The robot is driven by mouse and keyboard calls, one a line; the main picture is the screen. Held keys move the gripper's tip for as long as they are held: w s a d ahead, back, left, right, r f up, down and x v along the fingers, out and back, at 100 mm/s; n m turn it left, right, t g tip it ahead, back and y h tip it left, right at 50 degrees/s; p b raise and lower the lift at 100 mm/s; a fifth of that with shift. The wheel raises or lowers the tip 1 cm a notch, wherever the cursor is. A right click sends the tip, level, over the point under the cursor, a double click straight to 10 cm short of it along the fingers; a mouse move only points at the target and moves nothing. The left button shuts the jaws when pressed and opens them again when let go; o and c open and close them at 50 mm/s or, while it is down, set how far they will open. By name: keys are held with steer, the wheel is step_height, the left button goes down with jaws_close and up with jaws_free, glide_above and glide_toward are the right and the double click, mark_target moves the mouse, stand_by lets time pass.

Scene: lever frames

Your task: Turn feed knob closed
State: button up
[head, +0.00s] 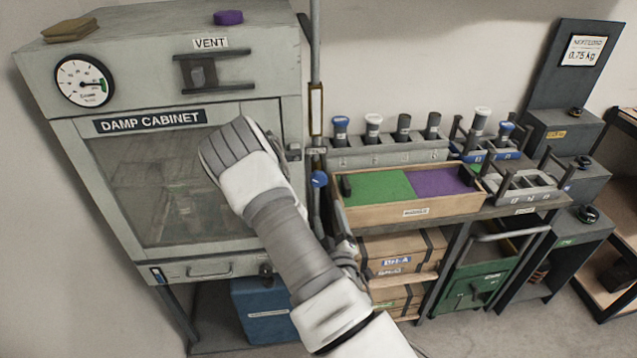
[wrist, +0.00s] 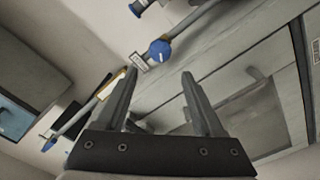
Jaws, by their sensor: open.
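A round blue knob (head: 319,179) with a white mark sits on the thin vertical pipe just right of the damp cabinet. In the wrist view the blue knob (wrist: 160,51) lies beyond my gripper's tips, beside a small pale label (wrist: 138,62) too small to read. I take it to be the feed knob. My gripper (wrist: 160,73) is open and empty, its two fingers apart and not touching the knob. In the head view my arm covers the cabinet's right front, and my fingers are hidden. Whether the knob is open or closed I cannot tell.
The damp cabinet (head: 190,257) has a gauge (head: 84,81) and a vent slider (head: 212,71). Right of the pipe (head: 315,45) stands a bench with a green and purple tray (head: 415,212) and a rack of several handles (head: 390,150). Another blue-ended part (wrist: 138,7) shows above the knob.

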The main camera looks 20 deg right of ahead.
mark_target(320, 182)
steer(key=b+x, duration=0.6)
steer(key=x, duration=0.8)
steer(key=shift+w+b, duration=0.3)
steer(key=shift+b, duration=0.1)
